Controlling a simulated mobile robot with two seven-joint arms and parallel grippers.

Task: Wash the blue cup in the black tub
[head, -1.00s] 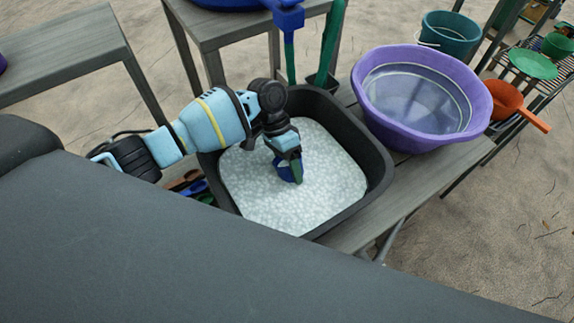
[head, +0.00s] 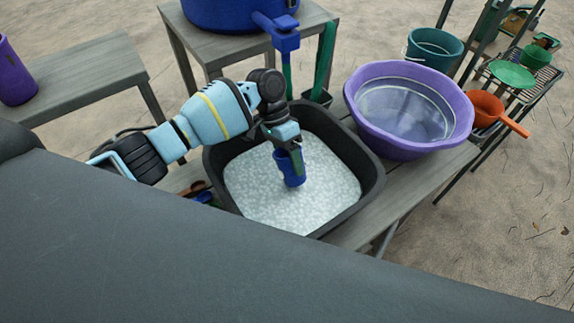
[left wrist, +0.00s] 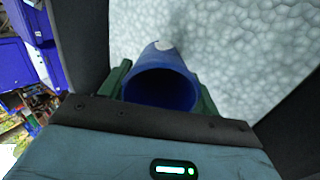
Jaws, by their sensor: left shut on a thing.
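The black tub (head: 372,170) stands on a grey wooden bench and is full of white foam (head: 255,190). My left gripper (head: 290,160) reaches over the tub and is shut on the blue cup (head: 291,176). The cup is over the foam near the tub's middle; I cannot tell whether its bottom touches the foam. In the left wrist view the blue cup (left wrist: 160,88) sits between the two green fingers with its open mouth towards the camera, and foam lies behind it. My right gripper is not in view.
A purple basin (head: 455,135) of water stands right of the tub, with an orange dipper (head: 487,108) beyond it. A blue tap (head: 284,38) rises behind the tub. A blue container (head: 225,15) and a purple cup (head: 16,75) stand on other tables.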

